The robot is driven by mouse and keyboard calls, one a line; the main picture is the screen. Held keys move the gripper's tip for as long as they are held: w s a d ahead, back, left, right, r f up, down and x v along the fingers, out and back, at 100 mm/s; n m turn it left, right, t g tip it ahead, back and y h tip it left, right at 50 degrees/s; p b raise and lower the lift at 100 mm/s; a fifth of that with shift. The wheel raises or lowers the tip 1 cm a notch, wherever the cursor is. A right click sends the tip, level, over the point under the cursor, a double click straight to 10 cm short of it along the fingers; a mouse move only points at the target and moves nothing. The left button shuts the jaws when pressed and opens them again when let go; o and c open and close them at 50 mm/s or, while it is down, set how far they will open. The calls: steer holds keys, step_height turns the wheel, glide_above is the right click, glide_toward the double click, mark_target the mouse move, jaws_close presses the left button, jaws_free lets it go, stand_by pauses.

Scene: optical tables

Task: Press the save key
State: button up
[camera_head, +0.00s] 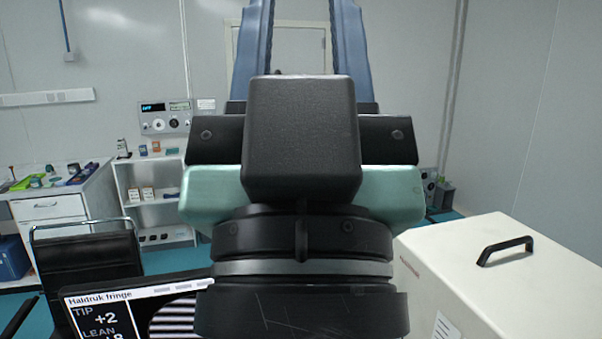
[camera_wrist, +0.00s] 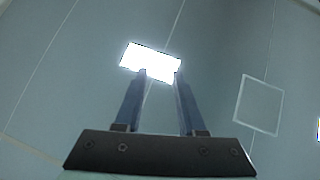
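My gripper (camera_wrist: 160,75) points upward in the wrist view, with its two blue fingers apart and nothing between them. In the head view its fingers run off the top edge, and my wrist fills the middle of the picture. A screen (camera_head: 97,302) headed "Haldruk fringe" shows at the lower left. It reads TIP +2 and a partly cut-off LEAN value, beside black and white stripes. My arm hides its right part and the frame cuts off its bottom. I cannot make out a save key in either view.
A white box (camera_head: 510,295) with a black handle (camera_head: 505,250) stands at the lower right. A black chair (camera_head: 88,265) is behind the screen at the left. A bench (camera_head: 60,207) and a shelf unit (camera_head: 155,212) stand farther back. The wrist view shows a bright ceiling light (camera_wrist: 150,60).

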jaws_close()
stand_by(1.2)
